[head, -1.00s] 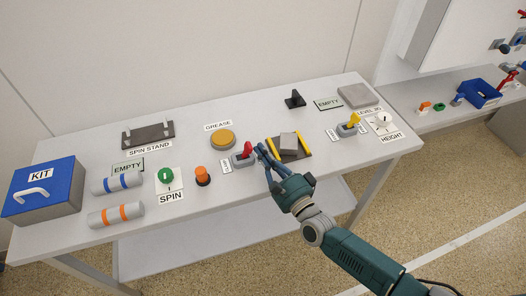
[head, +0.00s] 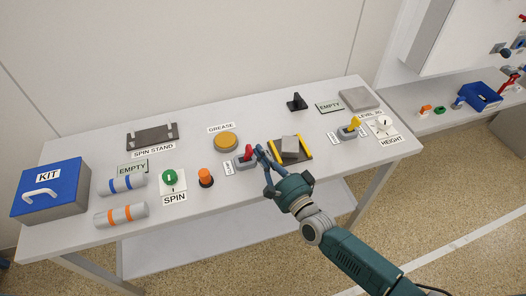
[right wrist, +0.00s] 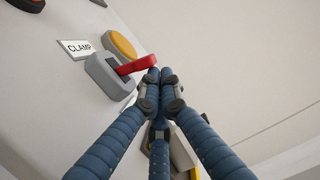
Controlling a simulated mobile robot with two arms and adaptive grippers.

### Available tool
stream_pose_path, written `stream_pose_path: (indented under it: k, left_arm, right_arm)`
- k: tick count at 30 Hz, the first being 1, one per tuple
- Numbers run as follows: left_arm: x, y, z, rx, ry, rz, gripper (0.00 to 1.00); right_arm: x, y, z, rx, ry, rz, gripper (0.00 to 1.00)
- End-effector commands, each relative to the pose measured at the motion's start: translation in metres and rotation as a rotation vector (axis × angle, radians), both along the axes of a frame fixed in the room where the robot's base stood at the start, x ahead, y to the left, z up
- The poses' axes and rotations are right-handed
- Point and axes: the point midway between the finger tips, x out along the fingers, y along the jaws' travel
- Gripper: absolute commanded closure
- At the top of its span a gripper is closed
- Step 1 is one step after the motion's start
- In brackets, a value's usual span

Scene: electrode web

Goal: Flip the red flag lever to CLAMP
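The red flag lever (head: 249,151) stands on a small grey base (head: 244,162) at the front middle of the table. In the right wrist view the lever (right wrist: 136,66) leans away from the CLAMP label (right wrist: 78,48), toward my fingers. My right gripper (head: 260,150) is just right of the lever; its blue fingertips (right wrist: 156,76) are together, with nothing seen between them. The fingertips are very close to the lever's free end; I cannot tell whether they touch it. My left gripper is not in view.
The yellow GREASE button (head: 226,140) is behind the lever. An orange knob (head: 205,178) is to its left. A dark plate with yellow edges and a grey block (head: 290,146) lies right of my gripper. A yellow lever (head: 354,124) stands farther right.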

Motion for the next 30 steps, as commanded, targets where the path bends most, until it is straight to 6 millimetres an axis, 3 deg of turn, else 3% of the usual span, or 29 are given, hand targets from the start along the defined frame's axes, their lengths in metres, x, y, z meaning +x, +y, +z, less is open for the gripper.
stream_pose_path:
  k: [15,21,30]
  left_arm:
    - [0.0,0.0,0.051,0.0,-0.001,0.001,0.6]
    - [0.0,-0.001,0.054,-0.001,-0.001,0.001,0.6]
    - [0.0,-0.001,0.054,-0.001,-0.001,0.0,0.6]
  right_arm:
    - [-0.008,0.022,0.018,-0.383,-0.121,-0.001,1.0]
    - [-0.009,0.028,0.016,-0.49,-0.158,0.0,1.0]
    - [-0.01,0.028,0.016,-0.486,-0.158,0.001,1.0]
